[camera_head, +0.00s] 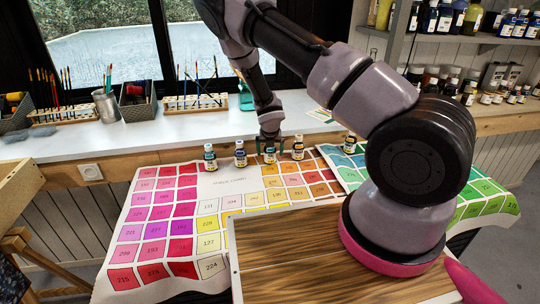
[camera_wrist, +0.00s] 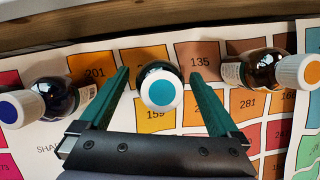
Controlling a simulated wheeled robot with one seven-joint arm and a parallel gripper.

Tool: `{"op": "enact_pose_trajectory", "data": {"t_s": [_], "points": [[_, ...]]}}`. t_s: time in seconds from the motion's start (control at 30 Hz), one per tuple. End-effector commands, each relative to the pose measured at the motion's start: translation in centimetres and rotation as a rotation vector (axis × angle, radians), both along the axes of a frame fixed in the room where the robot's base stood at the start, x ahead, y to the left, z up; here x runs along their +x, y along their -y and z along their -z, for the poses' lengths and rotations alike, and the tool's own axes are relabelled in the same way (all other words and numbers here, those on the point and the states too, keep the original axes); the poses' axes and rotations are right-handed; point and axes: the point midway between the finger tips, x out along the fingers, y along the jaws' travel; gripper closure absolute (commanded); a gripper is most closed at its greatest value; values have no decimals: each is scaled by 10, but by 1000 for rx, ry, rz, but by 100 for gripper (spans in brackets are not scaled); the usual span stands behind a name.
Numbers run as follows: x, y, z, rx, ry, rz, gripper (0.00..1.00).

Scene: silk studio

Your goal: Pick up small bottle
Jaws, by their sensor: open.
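Several small bottles stand in a row on the colour chart along its far edge. In the wrist view, a bottle with a teal cap (camera_wrist: 158,88) stands between the tips of my gripper (camera_wrist: 158,92), with a gap on each side. My gripper (camera_head: 269,152) is open, with its green fingers around that bottle in the head view, where the bottle is mostly hidden. A bottle with a white cap and blue dot (camera_wrist: 45,103) is to the left, and a bottle with an orange-dotted cap (camera_wrist: 270,70) is to the right.
The colour chart (camera_head: 225,185) drapes over a table, with a wooden board (camera_head: 300,255) in front. Behind are a white sill (camera_head: 180,125), brush racks (camera_head: 195,101) and a metal cup (camera_head: 105,104). Shelves of bottles (camera_head: 455,38) stand at the right.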

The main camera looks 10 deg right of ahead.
Motion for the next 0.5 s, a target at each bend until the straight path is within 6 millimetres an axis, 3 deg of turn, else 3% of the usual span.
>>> {"op": "enact_pose_trajectory", "data": {"t_s": [0.1,0.33,0.37,0.5], "points": [[4,1,10,0,0,1,2],[5,1,11,2,0,1,2],[5,1,11,1,0,1,6],[5,1,11,1,0,1,60]]}}
